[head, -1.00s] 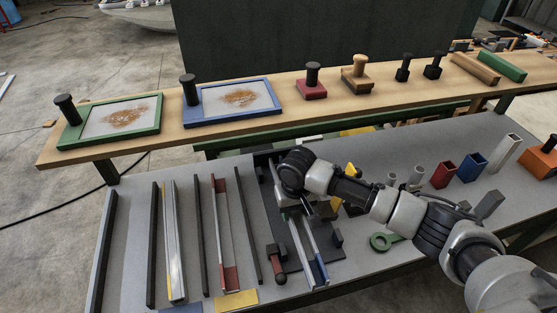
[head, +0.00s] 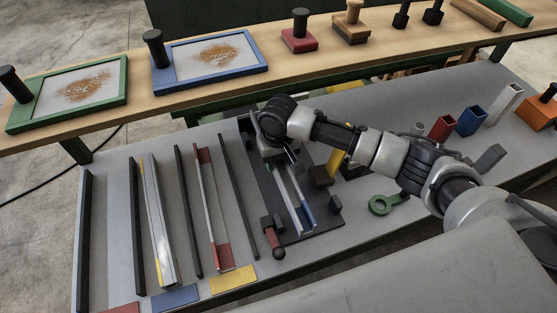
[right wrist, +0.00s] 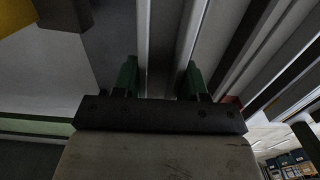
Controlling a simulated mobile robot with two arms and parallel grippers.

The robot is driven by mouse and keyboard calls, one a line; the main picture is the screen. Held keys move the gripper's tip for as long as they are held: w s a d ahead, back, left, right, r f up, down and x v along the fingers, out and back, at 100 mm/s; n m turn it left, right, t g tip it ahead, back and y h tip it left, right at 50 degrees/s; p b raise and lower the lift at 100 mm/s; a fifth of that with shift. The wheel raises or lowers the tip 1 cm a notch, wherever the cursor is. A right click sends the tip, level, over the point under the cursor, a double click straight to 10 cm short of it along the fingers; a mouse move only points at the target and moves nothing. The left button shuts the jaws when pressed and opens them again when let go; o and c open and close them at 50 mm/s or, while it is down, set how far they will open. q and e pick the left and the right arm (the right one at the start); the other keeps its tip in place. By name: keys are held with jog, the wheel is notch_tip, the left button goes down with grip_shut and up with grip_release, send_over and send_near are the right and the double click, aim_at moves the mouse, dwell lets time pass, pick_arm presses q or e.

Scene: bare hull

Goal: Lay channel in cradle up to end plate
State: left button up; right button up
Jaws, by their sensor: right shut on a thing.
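A pale metal channel (head: 287,188) with a blue patch near its front end runs lengthwise over the dark cradle (head: 261,184). My right gripper (head: 286,158) is shut on the channel near its far end. In the right wrist view my right gripper (right wrist: 158,82) has its green fingers on either side of the channel (right wrist: 163,45). I cannot tell whether the channel touches the cradle floor. A dark upright piece (head: 247,127) at the cradle's far end may be the end plate; my gripper partly hides that area. My left gripper is not in view.
Left are several long bars and a red-ended channel (head: 221,255). A wooden bench (head: 350,62) stands behind.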

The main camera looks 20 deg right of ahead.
aim_at(279, 167)
jog(key=shift+f+b, duration=0.35)
jog(key=shift+f, duration=0.1)
jog(key=shift+f+b, duration=0.2)
jog(key=shift+b, duration=0.1)
jog(key=shift+f+b, duration=0.75)
jog(key=shift+b, duration=0.25)
jog(key=shift+f+b, duration=0.45)
jog(key=shift+b, duration=0.2)
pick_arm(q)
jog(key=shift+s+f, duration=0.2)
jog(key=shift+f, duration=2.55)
pick_arm(e)
jog(key=shift+f, duration=1.05)
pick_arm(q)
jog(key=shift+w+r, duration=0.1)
pick_arm(e)
jog(key=shift+w, duration=0.75)
jog(key=o, duration=1.2)
